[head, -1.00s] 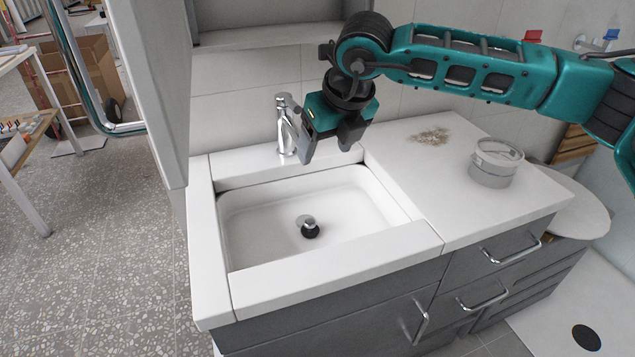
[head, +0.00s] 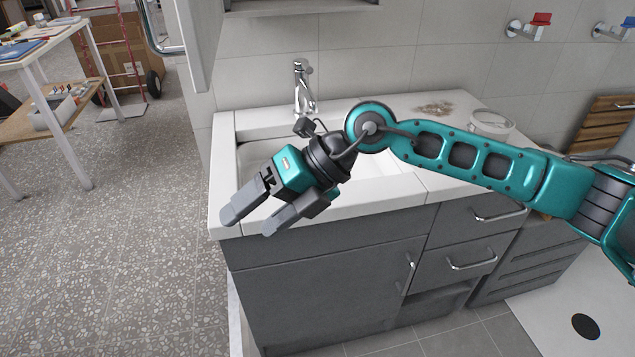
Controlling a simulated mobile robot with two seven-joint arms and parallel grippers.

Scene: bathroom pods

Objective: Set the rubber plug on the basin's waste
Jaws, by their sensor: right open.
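The white basin (head: 256,158) is set in the countertop and is partly covered by my right arm. The rubber plug and the waste are not visible now; my right arm and gripper hide the basin's middle. My right gripper (head: 252,220) is open with nothing seen between its fingers. Its fingers point down and left, showing in front of the basin's front left rim. I cannot tell how high it is above that rim. My left gripper is not in view.
A chrome tap (head: 303,90) stands at the back of the basin. A round clear-walled container (head: 491,125) and a brown stain (head: 434,109) are on the countertop at right. Grey drawers with bar handles (head: 472,264) are below. The speckled floor (head: 140,270) at left is open.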

